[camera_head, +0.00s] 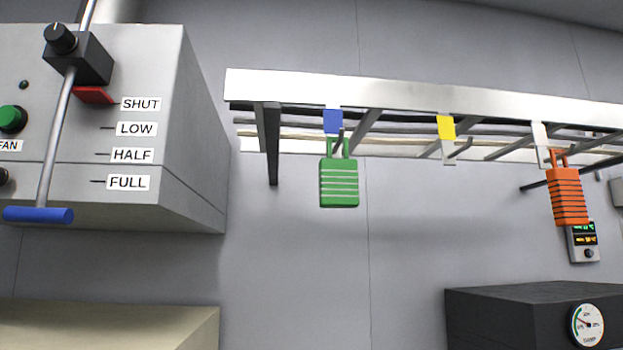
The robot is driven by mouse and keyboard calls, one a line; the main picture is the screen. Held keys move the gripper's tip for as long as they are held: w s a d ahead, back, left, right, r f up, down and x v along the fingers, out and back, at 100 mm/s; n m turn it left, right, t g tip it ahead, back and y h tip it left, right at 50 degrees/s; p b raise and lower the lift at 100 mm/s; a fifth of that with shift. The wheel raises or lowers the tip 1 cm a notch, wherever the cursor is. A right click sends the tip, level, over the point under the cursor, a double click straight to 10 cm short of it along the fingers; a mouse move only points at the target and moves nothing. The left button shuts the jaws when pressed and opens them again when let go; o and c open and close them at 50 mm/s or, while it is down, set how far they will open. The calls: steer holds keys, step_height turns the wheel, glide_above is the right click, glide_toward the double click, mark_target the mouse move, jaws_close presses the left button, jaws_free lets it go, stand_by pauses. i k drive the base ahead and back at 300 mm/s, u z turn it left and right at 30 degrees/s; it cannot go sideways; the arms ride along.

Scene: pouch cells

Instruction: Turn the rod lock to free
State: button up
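The rod lock is a black block (78,58) on the face of a grey cabinet at the upper left. A round black knob (61,38) with a pale pointer mark sits on its front; the mark points roughly up. A thin metal rod (58,130) passes the block and runs down to a blue handle (38,214). A red pointer (94,95) beside the block is level with the SHUT label (140,104). No wording for the knob's positions can be seen. My gripper is not in this view.
The grey cabinet (190,130) also carries a green FAN button (12,119). A metal rail (400,92) on the right bears a hanging green padlock (339,183) and an orange padlock (568,197). A dark box with a gauge (587,325) stands lower right.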

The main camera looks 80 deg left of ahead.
mark_target(64, 42)
steer(key=u, duration=0.9)
steer(key=k, duration=0.1)
steer(key=u, duration=3.15)
steer(key=k, duration=0.8)
steer(key=z, duration=0.2)
steer(key=i, duration=0.8)
